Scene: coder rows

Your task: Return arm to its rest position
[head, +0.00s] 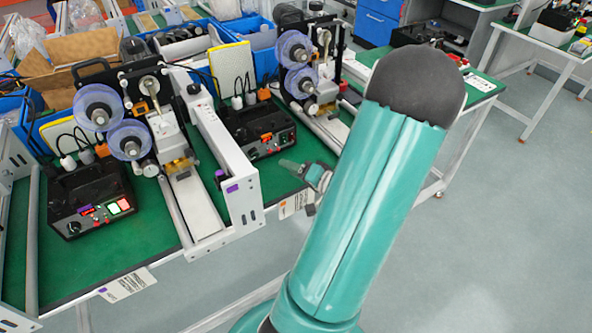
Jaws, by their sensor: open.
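My teal arm (365,200) rises from the bottom centre and leans to the right, ending at a dark rounded joint near the top. My gripper (291,166) shows small, left of the arm link, with its fingers pointing left. It is open, and I see nothing held in it. It appears in front of the right part of the green workbench (130,255), near the white conveyor frame; I cannot tell its height above the bench. The rest of the forearm and wrist is hidden behind the arm link.
Two coder machines with clear reels stand on the bench, the left one (120,115) and the right one (300,65). Black control boxes (90,200) (262,130) sit beside them. A white conveyor frame (222,150) reaches the front edge. Grey floor (500,220) is clear at right.

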